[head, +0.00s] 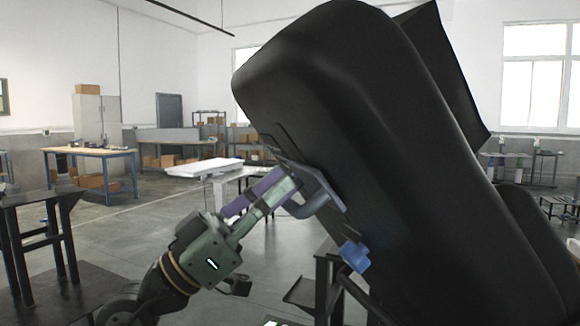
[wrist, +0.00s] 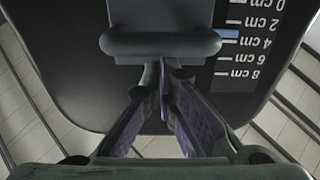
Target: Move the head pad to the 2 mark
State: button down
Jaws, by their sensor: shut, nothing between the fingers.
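A large black padded body (head: 350,110), seemingly the head pad or its backrest, leans across the head view. On its underside is a grey-blue handle (head: 318,196), which shows in the wrist view as a rounded bar (wrist: 160,44). Beside it in the wrist view is an upside-down centimetre scale (wrist: 240,55) with marks from 0 to 8. A blue pointer (wrist: 228,33) lies between the 2 and 4 marks. My gripper (head: 284,184) is shut and empty, its fingertips close to the handle bar. I cannot tell whether they touch it.
A blue knob (head: 354,256) sits lower on the padded body's underside. A dark stand (head: 328,280) is below it. A white table (head: 226,170) and a wooden-topped workbench (head: 92,152) stand farther back. Open floor shows at the left middle.

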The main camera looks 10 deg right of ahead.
jog(key=shift+d+f+b, duration=0.3)
jog(key=shift+d+f, duration=0.05)
jog(key=shift+f, duration=0.05)
dwell(0.5)
jog(key=shift+a+r, duration=0.55)
jog(key=shift+r, duration=0.15)
jog(key=shift+f, duration=0.1)
jog(key=b+v, duration=0.6)
jog(key=v, duration=0.3)
dwell(0.4)
jog(key=shift+a, duration=0.1)
dwell(0.7)
